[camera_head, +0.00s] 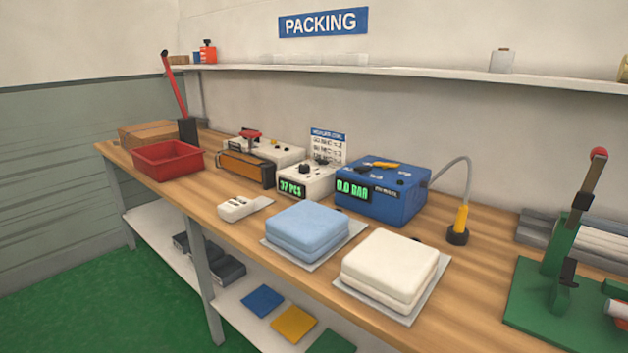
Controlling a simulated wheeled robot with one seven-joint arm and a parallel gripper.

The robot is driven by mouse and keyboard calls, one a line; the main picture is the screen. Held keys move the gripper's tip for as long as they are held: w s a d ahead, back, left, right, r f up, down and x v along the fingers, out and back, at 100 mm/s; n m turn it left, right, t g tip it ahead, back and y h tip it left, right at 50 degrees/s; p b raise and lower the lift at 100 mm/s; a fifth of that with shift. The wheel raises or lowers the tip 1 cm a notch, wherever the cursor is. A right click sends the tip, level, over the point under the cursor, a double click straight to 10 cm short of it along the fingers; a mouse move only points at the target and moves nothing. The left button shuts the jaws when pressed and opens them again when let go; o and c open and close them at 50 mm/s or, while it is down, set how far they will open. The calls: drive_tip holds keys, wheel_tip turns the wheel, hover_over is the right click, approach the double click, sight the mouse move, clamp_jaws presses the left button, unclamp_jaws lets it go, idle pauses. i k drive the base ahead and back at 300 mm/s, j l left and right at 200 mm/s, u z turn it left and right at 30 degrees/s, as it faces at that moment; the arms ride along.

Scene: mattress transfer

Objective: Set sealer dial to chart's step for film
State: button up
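A pale machine with an orange-brown front bar and a red-topped handle (248,166) stands at the back of the bench; it looks like the sealer. Small dark knobs show on its top, but their settings are too small to read. To its right, a white box (307,180) has a black knob (305,168) on top and a green display reading "37 PCS". A small chart (328,147) with a blue header stands behind that box; its rows are too small to read. I cannot tell which film is meant. My gripper is not in view.
A blue unit (381,192) reads "0.0 BAR", with a yellow-handled item on top. Blue (308,230) and white (390,268) folded pads lie in front. A red bin (167,160) stands left, a green lever press (560,285) right. Bare wood (480,262) shows between.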

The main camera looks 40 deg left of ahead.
sight(304, 167)
drive_tip(key=i+j+u, duration=0.3)
drive_tip(key=j+u, duration=0.2)
drive_tip(key=i+j+u, duration=0.25)
drive_tip(key=u, duration=0.2)
drive_tip(key=i+j+u, duration=0.1)
drive_tip(key=i+u, duration=0.4)
